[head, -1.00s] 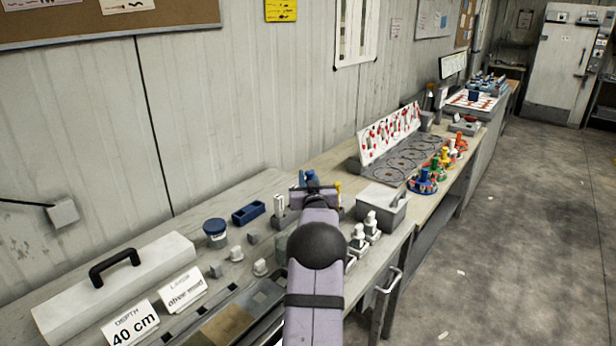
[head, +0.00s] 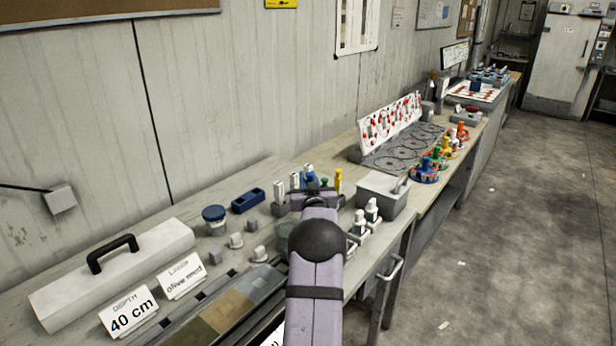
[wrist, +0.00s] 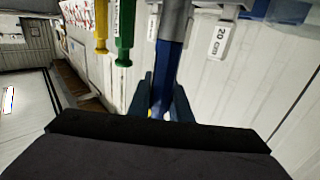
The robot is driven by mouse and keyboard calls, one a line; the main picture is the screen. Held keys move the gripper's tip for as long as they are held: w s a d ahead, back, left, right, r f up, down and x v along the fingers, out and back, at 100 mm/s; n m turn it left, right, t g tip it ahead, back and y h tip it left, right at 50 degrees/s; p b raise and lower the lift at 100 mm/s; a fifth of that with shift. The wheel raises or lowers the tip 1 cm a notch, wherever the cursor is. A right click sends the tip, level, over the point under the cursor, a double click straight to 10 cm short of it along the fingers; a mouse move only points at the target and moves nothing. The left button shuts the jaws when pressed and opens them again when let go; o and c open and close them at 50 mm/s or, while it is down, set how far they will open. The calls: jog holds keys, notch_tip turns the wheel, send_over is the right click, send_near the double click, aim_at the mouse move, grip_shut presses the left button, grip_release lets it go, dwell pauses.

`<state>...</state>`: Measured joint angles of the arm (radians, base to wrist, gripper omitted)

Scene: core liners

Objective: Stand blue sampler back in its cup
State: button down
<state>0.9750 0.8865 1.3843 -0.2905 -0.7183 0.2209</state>
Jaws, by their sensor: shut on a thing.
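My gripper (head: 315,200) is over the bench beside a cluster of upright samplers, seen from behind in the head view. In the wrist view my gripper's dark fingers (wrist: 163,103) are shut on the blue sampler (wrist: 168,70). A grey cylindrical part (wrist: 175,18) shows at the blue sampler's far end; I cannot tell whether it is the cup. In the head view my arm and gripper mostly hide the blue sampler. A green sampler (wrist: 123,35) and a yellow sampler (wrist: 101,25) stand beside it, apart from my fingers. The yellow sampler (head: 338,181) also shows in the head view.
White samplers (head: 280,191) stand left of my gripper. A grey box (head: 382,196) and white-topped pieces (head: 372,208) are close on the right. A blue tray (head: 248,201) and a blue-lidded jar (head: 214,219) lie left. A core tray (head: 215,318) runs along the front.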

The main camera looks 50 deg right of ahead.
jog(key=shift+f+b, duration=1.4)
jog(key=shift+f, duration=1.05)
jog(key=c, duration=1.5)
grip_release()
jog(key=shift+c, duration=0.2)
jog(key=shift+r, duration=0.1)
notch_tip(320, 180, up, 7)
jog(key=p, duration=0.3)
